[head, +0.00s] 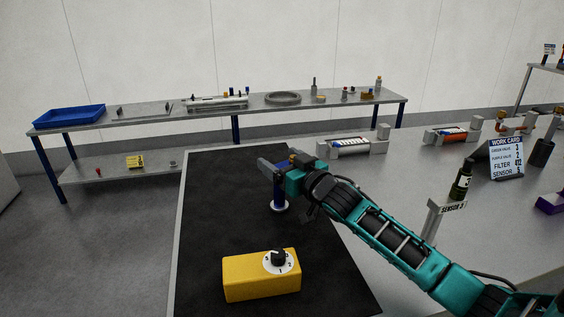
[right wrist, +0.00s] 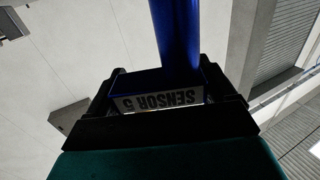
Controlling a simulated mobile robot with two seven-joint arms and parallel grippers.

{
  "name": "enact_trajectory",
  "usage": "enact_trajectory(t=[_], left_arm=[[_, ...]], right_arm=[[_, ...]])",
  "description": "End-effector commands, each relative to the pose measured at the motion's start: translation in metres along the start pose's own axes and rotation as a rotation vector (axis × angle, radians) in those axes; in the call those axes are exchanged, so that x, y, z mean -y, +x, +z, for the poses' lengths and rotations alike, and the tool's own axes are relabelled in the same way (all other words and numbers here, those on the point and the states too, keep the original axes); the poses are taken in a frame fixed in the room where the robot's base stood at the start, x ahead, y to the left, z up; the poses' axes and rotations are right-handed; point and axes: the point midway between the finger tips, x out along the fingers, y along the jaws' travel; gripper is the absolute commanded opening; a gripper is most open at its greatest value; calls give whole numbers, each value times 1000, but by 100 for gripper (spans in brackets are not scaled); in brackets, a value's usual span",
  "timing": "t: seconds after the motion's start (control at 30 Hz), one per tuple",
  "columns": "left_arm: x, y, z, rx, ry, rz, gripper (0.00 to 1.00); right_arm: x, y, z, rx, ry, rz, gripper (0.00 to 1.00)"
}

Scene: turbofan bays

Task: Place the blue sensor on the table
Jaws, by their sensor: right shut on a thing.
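My right gripper (head: 277,168) is over the black mat (head: 215,215) on the table. It is shut on the blue sensor (head: 279,190), which hangs upright below the fingers with a pale round end at the bottom. I cannot tell whether that end touches the mat. In the right wrist view the blue sensor (right wrist: 176,35) sits between the dark fingers, and its white label reads "SENSOR 5" upside down. My left gripper is not in view.
A yellow box with a dial (head: 240,278) stands on the near part of the mat. A long bench (head: 130,122) stands behind. The mat's left part is clear.

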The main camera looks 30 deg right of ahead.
Motion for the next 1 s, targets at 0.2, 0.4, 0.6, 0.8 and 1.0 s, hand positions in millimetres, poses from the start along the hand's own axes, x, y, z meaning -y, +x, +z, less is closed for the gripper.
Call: enact_trajectory(t=[0.2,0.4,0.6,0.8,1.0], left_arm=[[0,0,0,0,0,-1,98],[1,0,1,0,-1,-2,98],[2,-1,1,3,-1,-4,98],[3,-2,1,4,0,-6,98],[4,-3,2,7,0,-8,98]], right_arm=[[0,0,3,1,0,0,92],[0,0,3,1,0,0,100],[0,-1,-1,1,0,0,100],[0,-25,1,4,0,0,100],[0,-59,1,4,0,0,100]])
